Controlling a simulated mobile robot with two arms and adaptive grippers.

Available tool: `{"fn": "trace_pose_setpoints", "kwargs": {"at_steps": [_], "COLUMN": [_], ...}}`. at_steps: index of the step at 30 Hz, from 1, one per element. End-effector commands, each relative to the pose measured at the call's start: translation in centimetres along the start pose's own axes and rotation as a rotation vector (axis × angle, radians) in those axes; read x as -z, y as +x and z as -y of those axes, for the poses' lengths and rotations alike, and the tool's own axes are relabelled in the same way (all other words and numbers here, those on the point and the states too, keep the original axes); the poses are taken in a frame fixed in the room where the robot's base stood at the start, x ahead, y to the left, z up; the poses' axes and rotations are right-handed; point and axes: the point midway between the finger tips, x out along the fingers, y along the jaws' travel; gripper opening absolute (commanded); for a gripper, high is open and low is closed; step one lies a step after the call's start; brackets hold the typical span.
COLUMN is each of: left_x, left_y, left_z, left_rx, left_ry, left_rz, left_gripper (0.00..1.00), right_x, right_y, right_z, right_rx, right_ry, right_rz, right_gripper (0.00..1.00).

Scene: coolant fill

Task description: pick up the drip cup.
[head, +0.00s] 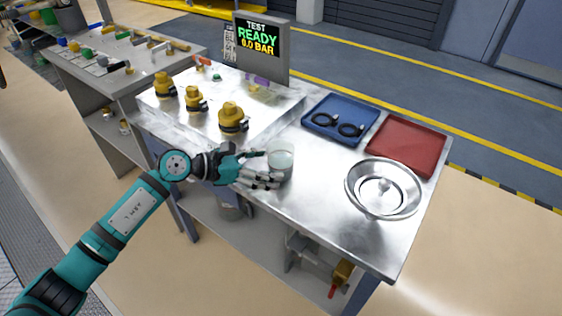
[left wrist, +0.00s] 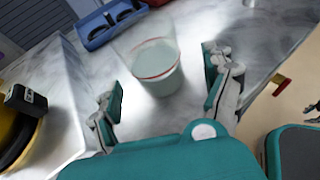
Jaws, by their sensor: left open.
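The drip cup is a clear cup (head: 280,162) with pale liquid or a pale base showing inside, upright on the metal bench near its front edge. In the left wrist view the cup (left wrist: 157,65) shows a red line around it. My left gripper (head: 262,169) is open beside the cup, its fingers reaching toward it from the left. In the left wrist view the cup stands between and slightly beyond the open fingers (left wrist: 162,92). I cannot tell whether any finger touches it. My right gripper is not clearly seen.
A blue tray (head: 318,111) with black rings, a red tray (head: 408,144) and a metal bowl (head: 383,188) stand to the right. Several yellow fittings (head: 232,118) stand on a raised block (head: 180,118) to the left. A screen (head: 262,48) reads READY 0.0 BAR.

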Motion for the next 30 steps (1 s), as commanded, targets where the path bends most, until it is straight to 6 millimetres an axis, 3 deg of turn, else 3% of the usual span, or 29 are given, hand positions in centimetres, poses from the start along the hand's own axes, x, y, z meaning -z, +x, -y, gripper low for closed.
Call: {"fn": "trace_pose_setpoints", "kwargs": {"at_steps": [9,18,30], "left_x": [-0.4,-0.3,-0.3], "left_y": [4.4,4.9,4.9], "left_z": [-0.5,-0.5,-0.5], "left_rx": [0.003,0.001,0.001], "left_ry": [-0.002,0.000,-0.001], "left_rz": [0.001,0.000,0.000], "left_gripper": [0.83,0.83,0.32], "right_x": [0.1,0.1,0.1], "right_y": [-1.1,-1.1,-1.1], "right_z": [0.0,0.0,0.0], "right_rx": [0.001,0.001,0.001], "right_ry": [0.000,0.001,0.000], "right_rz": [0.000,0.000,-0.001], "right_gripper": [0.32,0.32,0.32]}}
